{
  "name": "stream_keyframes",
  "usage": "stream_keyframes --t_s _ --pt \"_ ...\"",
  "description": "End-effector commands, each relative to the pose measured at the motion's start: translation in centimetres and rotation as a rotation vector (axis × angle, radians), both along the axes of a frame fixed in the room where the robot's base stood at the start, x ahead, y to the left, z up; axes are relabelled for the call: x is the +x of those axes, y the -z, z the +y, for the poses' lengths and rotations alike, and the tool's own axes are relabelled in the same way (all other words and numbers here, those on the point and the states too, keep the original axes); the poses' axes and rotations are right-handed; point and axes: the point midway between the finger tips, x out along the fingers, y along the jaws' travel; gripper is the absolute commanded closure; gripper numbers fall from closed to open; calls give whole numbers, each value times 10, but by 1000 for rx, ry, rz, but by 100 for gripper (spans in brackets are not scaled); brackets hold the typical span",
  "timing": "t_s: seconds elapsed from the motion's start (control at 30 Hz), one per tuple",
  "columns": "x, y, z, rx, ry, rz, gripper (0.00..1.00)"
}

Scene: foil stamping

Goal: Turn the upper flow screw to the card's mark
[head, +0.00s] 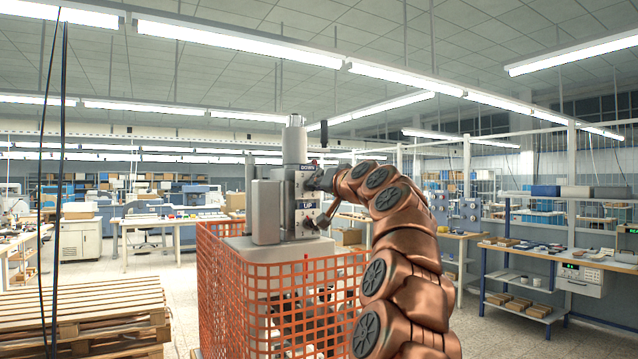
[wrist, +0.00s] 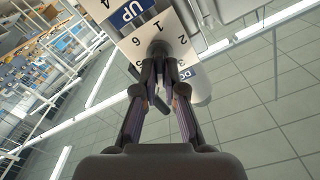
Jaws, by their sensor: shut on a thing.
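The upper flow screw (wrist: 158,46) is a dark round knob in the middle of a white number plate (wrist: 183,27) in the wrist view. The digits 1, 2, 5 and 6 show around it. My gripper (wrist: 163,66) is shut on the knob, its fingertips covering part of it and of the plate. In the head view my gripper (head: 322,181) reaches the upper plate on the grey machine (head: 267,212), its tips small and dark. A lower plate (head: 307,222) sits beneath it. No card's mark can be made out.
Orange mesh fencing (head: 225,290) surrounds the machine's lower part. Wooden pallets (head: 85,310) are stacked at left, and a shelf bench (head: 560,262) stands at right.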

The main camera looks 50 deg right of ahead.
Motion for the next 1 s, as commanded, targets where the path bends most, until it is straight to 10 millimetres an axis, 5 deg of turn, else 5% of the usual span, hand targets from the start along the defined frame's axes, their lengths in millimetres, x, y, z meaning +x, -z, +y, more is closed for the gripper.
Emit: stream_keyframes --t_s 0.4,0.43,0.63,1.0 --pt "1 2 0 6 -2 2 100" --pt "1 2 0 6 -2 2 88" --pt "1 2 0 6 -1 1 67" --pt "-1 0 0 5 0 -2 66"
